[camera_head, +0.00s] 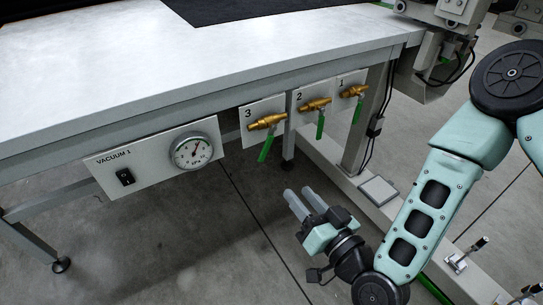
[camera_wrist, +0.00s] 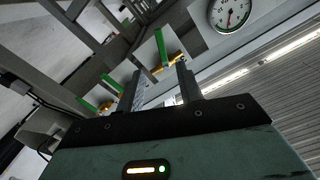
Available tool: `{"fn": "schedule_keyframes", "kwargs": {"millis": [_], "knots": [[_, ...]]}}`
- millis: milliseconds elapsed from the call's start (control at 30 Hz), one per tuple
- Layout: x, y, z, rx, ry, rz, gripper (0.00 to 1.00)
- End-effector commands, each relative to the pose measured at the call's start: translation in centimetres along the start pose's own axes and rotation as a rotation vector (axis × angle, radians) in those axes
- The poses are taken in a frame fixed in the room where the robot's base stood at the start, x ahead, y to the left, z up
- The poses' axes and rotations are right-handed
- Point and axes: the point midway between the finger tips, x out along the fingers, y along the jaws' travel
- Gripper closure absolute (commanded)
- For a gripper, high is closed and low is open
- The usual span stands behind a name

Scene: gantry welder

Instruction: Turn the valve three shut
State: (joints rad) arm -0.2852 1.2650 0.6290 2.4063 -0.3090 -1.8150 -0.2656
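Valve three is a brass valve (camera_head: 267,122) on a white plate marked 3, under the table's front edge. Its green lever (camera_head: 267,147) hangs downward, tilted a little to the lower left. In the wrist view the lever (camera_wrist: 159,48) shows just beyond and between the fingertips, with the brass body beside it. My gripper (camera_head: 298,192) is below and slightly right of the lever, with its fingers pointing up toward the valves. The fingers are apart and empty, and they appear clear of the lever. The gripper also shows in the wrist view (camera_wrist: 160,70).
Valve two (camera_head: 315,104) and valve one (camera_head: 353,91) hang to the right, also with downward green levers. A VACUUM 1 panel with a gauge (camera_head: 192,152) and a black switch (camera_head: 125,177) is to the left. A table leg (camera_head: 366,120) stands right. Floor below is open.

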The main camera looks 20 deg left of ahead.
Motion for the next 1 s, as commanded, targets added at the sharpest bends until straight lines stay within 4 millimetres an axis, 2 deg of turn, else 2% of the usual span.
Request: {"fn": "schedule_keyframes", "kwargs": {"millis": [600, 800, 1000], "knots": [[12.4, 0.1, 0.0, 0.0, 0.001, 0.001, 0.64], [15.0, 0.0, 0.0, -0.001, -0.001, 0.0, 0.64], [15.9, 0.0, 0.0, 0.0, -0.003, 0.0, 0.64]]}}
